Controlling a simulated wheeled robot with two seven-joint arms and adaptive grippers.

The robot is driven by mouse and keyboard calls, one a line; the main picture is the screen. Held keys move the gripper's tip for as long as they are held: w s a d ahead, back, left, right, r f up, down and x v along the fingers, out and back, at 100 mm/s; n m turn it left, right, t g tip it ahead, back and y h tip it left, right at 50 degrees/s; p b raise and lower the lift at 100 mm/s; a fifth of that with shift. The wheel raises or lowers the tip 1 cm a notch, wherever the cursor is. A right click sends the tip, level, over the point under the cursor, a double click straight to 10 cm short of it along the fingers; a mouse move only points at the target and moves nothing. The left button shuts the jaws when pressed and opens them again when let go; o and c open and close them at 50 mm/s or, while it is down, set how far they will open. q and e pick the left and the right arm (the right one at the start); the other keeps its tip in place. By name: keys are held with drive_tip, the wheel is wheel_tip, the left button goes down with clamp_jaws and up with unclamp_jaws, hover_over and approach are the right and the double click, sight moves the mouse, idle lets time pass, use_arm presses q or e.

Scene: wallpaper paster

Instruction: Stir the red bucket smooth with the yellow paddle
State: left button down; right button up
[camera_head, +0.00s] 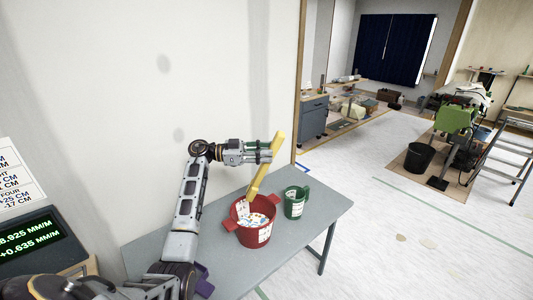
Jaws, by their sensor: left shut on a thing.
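The red bucket (252,235) stands on the grey table, with white lumpy contents and small colored bits showing inside. The yellow paddle (267,168) is tilted, its top leaning right and its lower end at the bucket's opening; whether the tip touches the contents cannot be told. My left gripper (266,152) is shut on the paddle's upper part, above the bucket. My right gripper is not in view.
A green jug (295,202) stands on the grey table (305,228), just right of the bucket. A purple object (204,284) lies near the front, partly hidden by my arm. A wall rises behind the table. A display (38,240) stands at the left.

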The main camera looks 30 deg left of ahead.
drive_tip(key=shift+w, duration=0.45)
use_arm(q)
drive_tip(key=shift+d+f, duration=0.1)
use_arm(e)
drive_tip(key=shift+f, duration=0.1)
use_arm(q)
drive_tip(key=shift+w+d+f+b, duration=0.2)
drive_tip(key=shift+d+f+b, duration=0.65)
drive_tip(key=shift+d+b, duration=0.2)
drive_tip(key=shift+d+f+b, duration=1.55)
drive_tip(key=shift+d+b, duration=0.35)
drive_tip(key=shift+d, duration=0.05)
drive_tip(key=a+f+b, duration=0.2)
drive_tip(key=a+f, duration=0.1)
drive_tip(key=f, duration=0.4)
drive_tip(key=a+f+b, duration=0.1)
drive_tip(key=a+f, duration=0.2)
drive_tip(key=f, duration=0.4)
drive_tip(key=shift+s+f+b, duration=0.15)
drive_tip(key=shift+f+b, duration=0.2)
drive_tip(key=shift+b, duration=0.05)
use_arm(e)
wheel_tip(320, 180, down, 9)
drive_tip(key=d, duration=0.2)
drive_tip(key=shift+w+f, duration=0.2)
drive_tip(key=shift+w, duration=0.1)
use_arm(q)
drive_tip(key=shift+a, duration=0.1)
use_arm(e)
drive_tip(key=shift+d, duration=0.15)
